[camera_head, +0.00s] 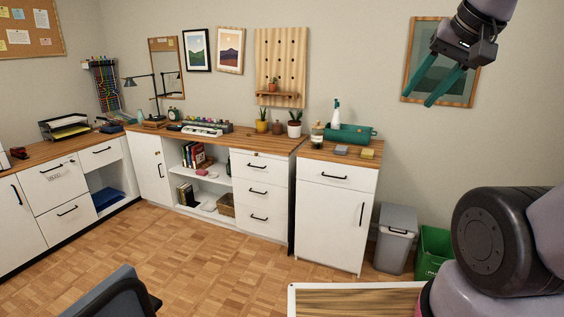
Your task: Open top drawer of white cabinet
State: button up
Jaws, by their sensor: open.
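A white cabinet (327,222) stands at the right end of the row, with one top drawer (337,175) above a door with a vertical handle. The drawer looks shut and has a dark horizontal bar handle (334,177). To its left, another white cabinet section has several stacked drawers, its top one (259,167) also shut. I cannot tell which of the two the task means. My gripper (421,98) is raised at the upper right, in front of the wall picture. Its teal fingers are apart and empty, pointing down-left, well away from both drawers.
A grey bin (395,238) and a green bin (431,250) stand right of the cabinet. A wood-topped table (357,301) is at the front, a dark chair (112,295) at front left. The parquet floor (190,248) between is clear. Bottles and sponges stand on the cabinet top.

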aim_at(269, 171)
jog(key=i+j, duration=0.1)
jog(key=i, duration=0.7)
jog(key=i+j, duration=0.1)
jog(key=i, duration=0.7)
jog(key=i+j, duration=1.1)
jog(key=i, duration=0.35)
jog(key=j, duration=0.05)
